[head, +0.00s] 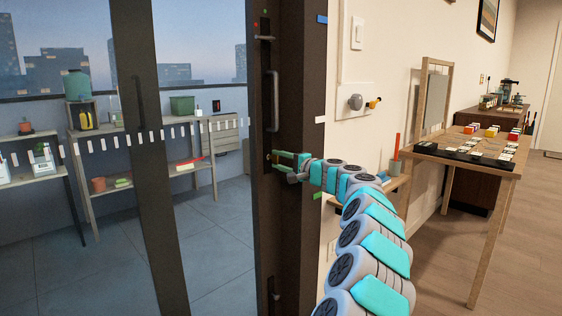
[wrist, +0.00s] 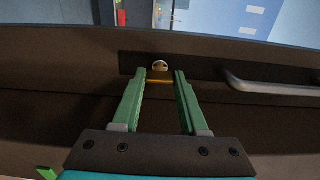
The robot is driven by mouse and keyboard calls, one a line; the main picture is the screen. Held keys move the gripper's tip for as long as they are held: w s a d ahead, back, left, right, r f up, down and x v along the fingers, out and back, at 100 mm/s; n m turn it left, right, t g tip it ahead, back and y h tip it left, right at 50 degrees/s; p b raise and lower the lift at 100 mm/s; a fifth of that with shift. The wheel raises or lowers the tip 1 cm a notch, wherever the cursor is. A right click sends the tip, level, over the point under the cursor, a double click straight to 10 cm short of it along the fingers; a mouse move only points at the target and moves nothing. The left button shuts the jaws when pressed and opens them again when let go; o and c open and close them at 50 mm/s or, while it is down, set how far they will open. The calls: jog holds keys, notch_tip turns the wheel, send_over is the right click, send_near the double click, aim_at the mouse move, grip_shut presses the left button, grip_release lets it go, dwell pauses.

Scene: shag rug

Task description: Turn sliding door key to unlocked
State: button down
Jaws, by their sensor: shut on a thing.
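The sliding door (head: 290,210) has a dark frame with glass panels. A dark lock plate (wrist: 130,64) on its frame carries a round pale lock cylinder (wrist: 160,65). The key (wrist: 160,82) shows as a small golden-orange piece just below the cylinder in the wrist view, between my fingertips. My gripper (head: 281,158) is at the door frame, with its green fingers shut on the key. The fingers hide most of the key in the head view. I cannot tell which way the key is turned.
A long door handle (head: 273,101) stands above my gripper; it shows at the right in the wrist view (wrist: 270,88). A wall panel with knobs (head: 355,102) and a wooden table (head: 492,166) are to the right. Shelves stand beyond the glass.

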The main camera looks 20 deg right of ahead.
jog(key=shift+d+r, duration=0.1)
jog(key=shift+d, duration=0.1)
jog(key=c, duration=0.8)
grip_release()
jog(key=o, duration=0.4)
jog(key=shift+w+a, duration=0.2)
jog(key=shift+c, duration=0.2)
jog(key=shift+s, duration=0.15)
jog(key=b+v, duration=0.1)
jog(key=v, duration=0.6)
jog(key=shift+s+d, duration=0.15)
jog(key=shift+s, duration=0.05)
